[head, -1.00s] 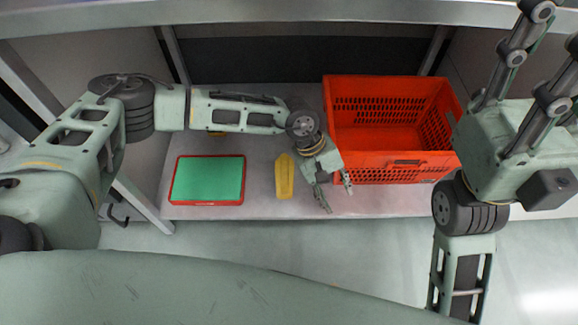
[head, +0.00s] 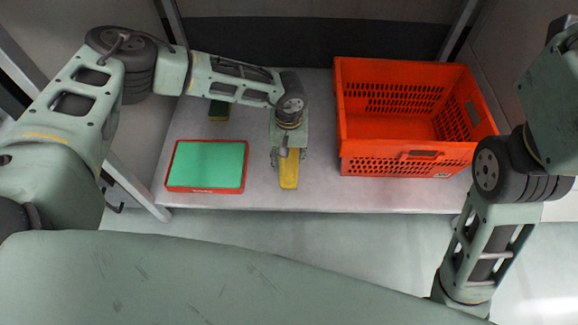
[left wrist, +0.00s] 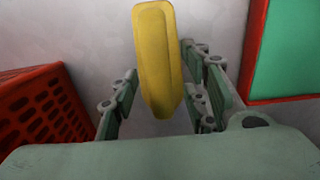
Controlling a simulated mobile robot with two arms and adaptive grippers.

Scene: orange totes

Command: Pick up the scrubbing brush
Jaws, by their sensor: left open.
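The scrubbing brush (head: 289,174), a long yellow piece, lies on the shelf between the green-topped tray and the orange tote. No bristles show. My left gripper (head: 288,156) is open over its far part, hiding some of it in the head view. In the left wrist view, the brush (left wrist: 157,55) shows between and beyond the two open fingers of the left gripper (left wrist: 160,100), which appear apart from it. My right arm is at the right edge of the head view; its fingertips are outside the picture.
An orange tote (head: 392,165) stands right of the brush; its wall also shows in the left wrist view (left wrist: 45,100). A red-rimmed green tray (head: 207,190) lies to the left.

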